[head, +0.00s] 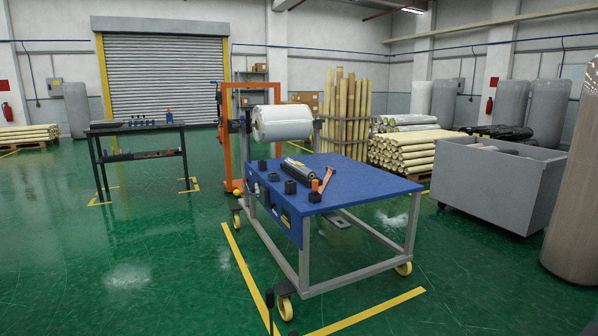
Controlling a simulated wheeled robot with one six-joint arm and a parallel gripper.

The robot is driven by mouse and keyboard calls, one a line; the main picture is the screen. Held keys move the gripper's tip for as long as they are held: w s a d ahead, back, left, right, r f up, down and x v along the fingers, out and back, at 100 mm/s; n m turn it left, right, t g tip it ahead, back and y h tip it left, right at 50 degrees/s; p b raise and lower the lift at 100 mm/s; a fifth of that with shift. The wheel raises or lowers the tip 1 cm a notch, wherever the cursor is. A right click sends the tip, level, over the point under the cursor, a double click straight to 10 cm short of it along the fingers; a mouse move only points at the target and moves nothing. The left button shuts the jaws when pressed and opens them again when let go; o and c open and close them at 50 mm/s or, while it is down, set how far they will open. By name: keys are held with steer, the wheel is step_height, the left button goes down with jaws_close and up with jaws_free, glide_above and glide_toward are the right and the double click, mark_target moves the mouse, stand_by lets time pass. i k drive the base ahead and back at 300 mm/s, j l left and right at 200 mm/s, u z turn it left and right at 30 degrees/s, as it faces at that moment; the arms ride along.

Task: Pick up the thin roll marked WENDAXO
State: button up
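A thin dark roll (297,171) lies on the blue top of a wheeled table (350,178), near the left part of the top. Its marking is too small to read, so I cannot tell whether it says WENDAXO. A thick white roll (282,122) is held on a stand behind the table. Other rolls lie stacked at the back right, with no name readable. My gripper is not in view.
A grey bin (500,190) and a tall brown roll (575,190) stand at the right. A dark workbench (137,140) stands at the left. A small dark upright piece (269,299) shows at the bottom edge. Green floor is clear at the left front.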

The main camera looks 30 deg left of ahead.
mark_target(310, 174)
steer(key=k+j, duration=0.1)
steer(key=j, duration=1.25)
steer(key=k+j, duration=0.15)
steer(key=j, duration=1.15)
steer(key=k+j, duration=0.15)
steer(key=j, duration=0.5)
steer(key=i+j, duration=0.15)
steer(key=j, duration=0.25)
steer(key=i+j, duration=0.1)
steer(key=j, duration=0.25)
steer(key=i+j, duration=0.15)
steer(key=j, duration=0.25)
steer(key=i+j, duration=0.15)
steer(key=j, duration=0.2)
steer(key=i+j, duration=0.1)
steer(key=j, duration=0.3)
steer(key=i+j, duration=0.15)
steer(key=j, duration=0.2)
steer(key=i+j, duration=0.25)
steer(key=j, duration=0.15)
steer(key=i+j, duration=0.2)
steer(key=j, duration=0.25)
steer(key=i+j, duration=0.25)
steer(key=j, duration=0.15)
steer(key=i+j, duration=0.25)
steer(key=j, duration=0.2)
